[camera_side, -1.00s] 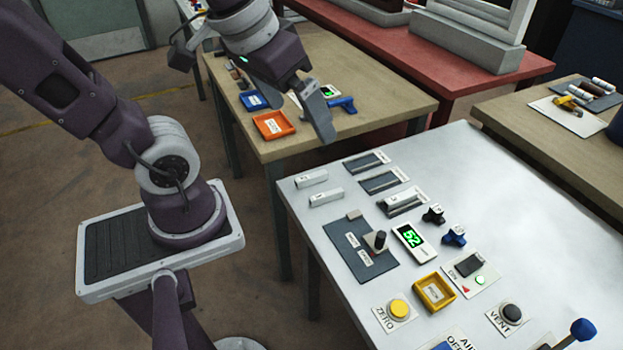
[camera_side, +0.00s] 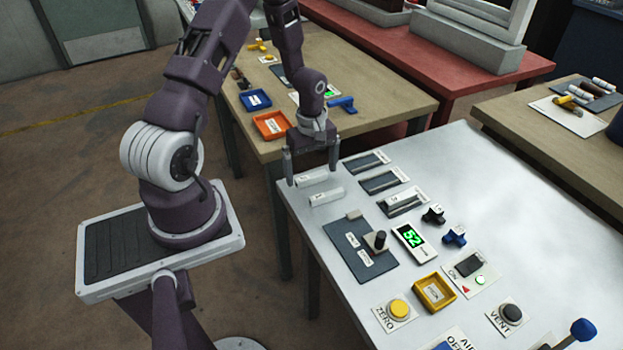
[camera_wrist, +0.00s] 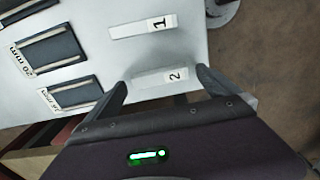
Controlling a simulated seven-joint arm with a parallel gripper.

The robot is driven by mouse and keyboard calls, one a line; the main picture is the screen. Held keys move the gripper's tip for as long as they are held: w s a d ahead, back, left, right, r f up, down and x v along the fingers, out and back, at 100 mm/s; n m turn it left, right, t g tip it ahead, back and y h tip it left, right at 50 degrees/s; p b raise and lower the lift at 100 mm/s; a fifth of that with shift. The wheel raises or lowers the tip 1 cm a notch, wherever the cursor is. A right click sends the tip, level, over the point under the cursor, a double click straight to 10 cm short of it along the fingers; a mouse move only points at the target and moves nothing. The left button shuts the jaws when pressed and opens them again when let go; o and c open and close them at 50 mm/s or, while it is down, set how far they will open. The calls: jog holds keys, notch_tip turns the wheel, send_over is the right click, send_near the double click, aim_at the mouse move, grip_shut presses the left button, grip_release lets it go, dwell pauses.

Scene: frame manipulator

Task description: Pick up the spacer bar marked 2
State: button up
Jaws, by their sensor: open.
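The spacer bar marked 2 (camera_wrist: 163,77) is a pale bar lying flat on the light metal table, its number readable in the wrist view. In the side view it is the farther bar (camera_side: 313,177) near the table's far left corner. My gripper (camera_side: 311,170) points down over it, with one finger toward each end. In the wrist view my gripper (camera_wrist: 162,84) is open, its fingers apart on either side of bar 2. I cannot tell how far the fingertips are above the table. Nothing is held.
The bar marked 1 (camera_wrist: 143,25) lies parallel and close by, nearer the camera in the side view (camera_side: 327,195). Dark slotted holders (camera_side: 380,182) stand to the right. A dark plate with a knob (camera_side: 361,252) lies in front. The table edge is close to bar 2.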

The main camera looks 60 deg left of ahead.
jog(key=shift+f, duration=0.45)
jog(key=c, duration=1.3)
jog(key=shift+r, duration=0.15)
